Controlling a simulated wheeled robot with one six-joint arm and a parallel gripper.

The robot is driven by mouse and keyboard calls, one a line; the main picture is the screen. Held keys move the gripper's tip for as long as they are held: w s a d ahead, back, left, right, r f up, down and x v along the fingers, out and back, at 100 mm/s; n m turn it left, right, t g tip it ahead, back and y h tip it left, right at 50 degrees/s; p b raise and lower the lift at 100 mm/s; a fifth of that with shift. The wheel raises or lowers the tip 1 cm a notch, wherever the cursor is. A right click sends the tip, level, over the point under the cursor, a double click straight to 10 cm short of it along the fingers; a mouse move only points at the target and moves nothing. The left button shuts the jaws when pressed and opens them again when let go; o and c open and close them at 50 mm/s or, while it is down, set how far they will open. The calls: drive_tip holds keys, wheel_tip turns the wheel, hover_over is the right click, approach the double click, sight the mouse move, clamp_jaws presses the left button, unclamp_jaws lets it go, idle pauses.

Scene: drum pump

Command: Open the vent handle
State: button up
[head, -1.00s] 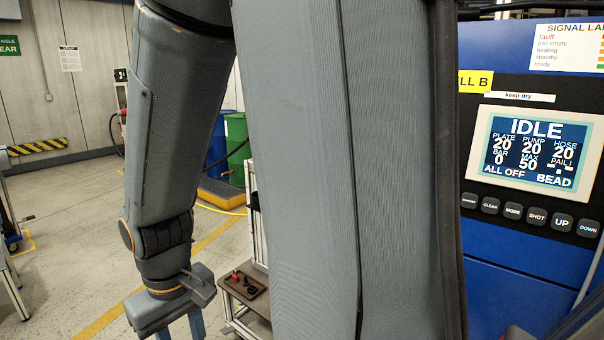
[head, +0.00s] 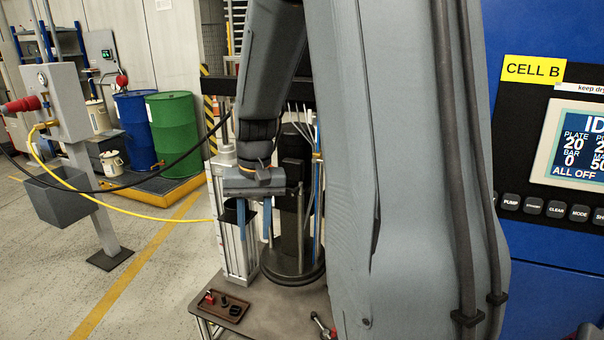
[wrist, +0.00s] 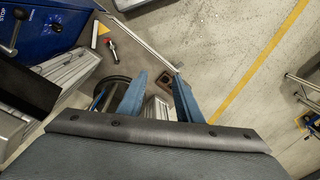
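My gripper (head: 254,243) is open and empty, its two blue fingers pointing down in front of the drum pump (head: 291,205). In the wrist view my gripper (wrist: 160,78) also shows its fingers apart with nothing between them. The pump's round dark plate (head: 293,272) stands on the grey bench behind and right of the fingers. It shows partly behind the left finger in the wrist view (wrist: 108,92). I cannot make out the vent handle for certain; my arm hides the pump's right side.
A brown tray (head: 222,306) with small parts lies on the bench (head: 270,318) below my gripper. A red-and-metal tool (head: 323,326) lies at the right. A blue control cabinet (head: 545,258) stands right. A black hose (head: 150,184) and yellow hose (head: 130,213) hang at left.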

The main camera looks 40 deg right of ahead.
drive_tip(key=w+d+r+m+p, duration=0.1)
drive_tip(key=w+d+r+m, duration=0.15)
drive_tip(key=d, duration=0.35)
drive_tip(key=w+d+r+m+p, duration=0.1)
drive_tip(key=w+d+r, duration=0.2)
drive_tip(key=d, duration=0.2)
drive_tip(key=m+t+p, duration=0.1)
drive_tip(key=m+p, duration=0.1)
drive_tip(key=m, duration=0.1)
approach(296, 189)
drive_tip(key=shift+y, duration=0.3)
drive_tip(key=f, duration=0.2)
drive_tip(key=w+f+p, duration=0.1)
drive_tip(key=f, duration=0.5)
drive_tip(key=shift+w+p, duration=0.25)
drive_tip(key=shift+p, duration=0.1)
drive_tip(key=shift+r, duration=0.1)
drive_tip(key=shift+c, duration=0.3)
clamp_jaws()
